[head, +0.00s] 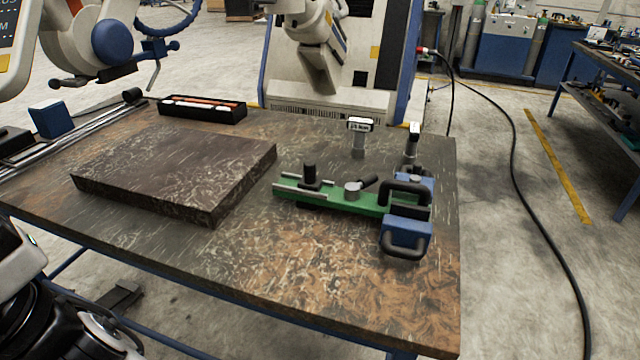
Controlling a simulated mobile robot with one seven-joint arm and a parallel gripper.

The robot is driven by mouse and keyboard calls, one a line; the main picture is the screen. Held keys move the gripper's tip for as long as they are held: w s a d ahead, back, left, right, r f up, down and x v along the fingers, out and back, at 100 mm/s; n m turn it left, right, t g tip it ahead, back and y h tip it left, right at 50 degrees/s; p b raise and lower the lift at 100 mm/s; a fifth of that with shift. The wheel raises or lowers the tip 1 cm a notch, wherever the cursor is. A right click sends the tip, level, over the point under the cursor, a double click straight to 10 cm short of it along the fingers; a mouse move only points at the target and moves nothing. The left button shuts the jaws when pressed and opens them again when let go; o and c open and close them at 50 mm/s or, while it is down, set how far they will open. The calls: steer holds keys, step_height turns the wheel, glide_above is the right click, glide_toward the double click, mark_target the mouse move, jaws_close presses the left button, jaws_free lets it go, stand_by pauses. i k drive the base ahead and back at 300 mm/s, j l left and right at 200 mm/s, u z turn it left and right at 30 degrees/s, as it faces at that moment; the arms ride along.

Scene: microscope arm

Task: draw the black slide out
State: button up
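A green fixture (345,200) lies on the worktable, right of its middle. A small black slide with an upright black knob (310,174) sits at the fixture's left end, between two thin silver rods. A silver round part with a black lever (353,188) stands in the fixture's middle. Blue blocks (405,233) with black handles close its right end. The slide's underside and how it is seated are hidden. White and black links of my arm show at the lower left, far from the fixture. My gripper is not in view.
A thick dark slab (178,168) lies left of the fixture. A black tray (202,108) with orange and white items is at the back. A small post with a label (358,136) stands behind the fixture. The table (330,285) is clear in front.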

mark_target(309, 181)
steer(key=i+j, duration=0.2)
steer(key=j, duration=0.25)
steer(key=j+z, duration=0.35)
steer(key=k+j+z, duration=0.1)
steer(key=z, duration=0.25)
steer(key=k+j+z, duration=0.15)
steer(key=j+z, duration=0.2)
